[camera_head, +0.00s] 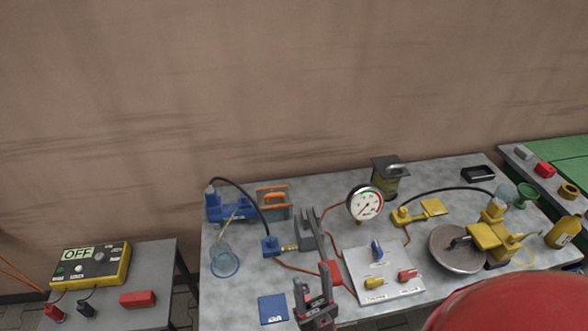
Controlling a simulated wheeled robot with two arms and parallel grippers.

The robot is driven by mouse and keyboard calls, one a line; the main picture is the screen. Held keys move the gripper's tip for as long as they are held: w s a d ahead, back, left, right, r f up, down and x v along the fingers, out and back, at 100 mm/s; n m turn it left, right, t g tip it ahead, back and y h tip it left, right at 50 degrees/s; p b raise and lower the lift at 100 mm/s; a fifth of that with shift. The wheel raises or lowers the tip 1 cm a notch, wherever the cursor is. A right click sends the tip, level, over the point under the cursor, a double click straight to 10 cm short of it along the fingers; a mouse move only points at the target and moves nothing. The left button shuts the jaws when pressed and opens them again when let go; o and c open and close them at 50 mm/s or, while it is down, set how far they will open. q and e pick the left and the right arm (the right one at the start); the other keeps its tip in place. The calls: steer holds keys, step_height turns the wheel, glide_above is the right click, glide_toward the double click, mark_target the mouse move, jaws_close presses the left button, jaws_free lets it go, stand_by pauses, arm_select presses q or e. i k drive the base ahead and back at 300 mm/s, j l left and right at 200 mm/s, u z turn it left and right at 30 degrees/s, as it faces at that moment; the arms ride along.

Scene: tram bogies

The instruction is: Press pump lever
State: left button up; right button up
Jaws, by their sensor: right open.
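A blue pump-like unit (228,206) stands at the back left of the grey table, with a thin pale rod slanting down in front of it. A yellow pump-like unit (492,236) stands at the right beside a round metal dish (456,250). I cannot tell which part is the pump lever. My right gripper (312,282) is at the table's front middle, open, its fingers pointing up in the picture. It is apart from both units. My left gripper is out of view.
A round gauge (364,204) and a light panel with small knobs (383,272) are mid-table. A clear funnel-like vessel (224,263) and blue plate (272,309) are at left. Hoses cross the tabletop. A yellow OFF box (92,268) sits on a separate left table.

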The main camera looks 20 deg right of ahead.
mark_target(336, 274)
steer(key=z, duration=0.9)
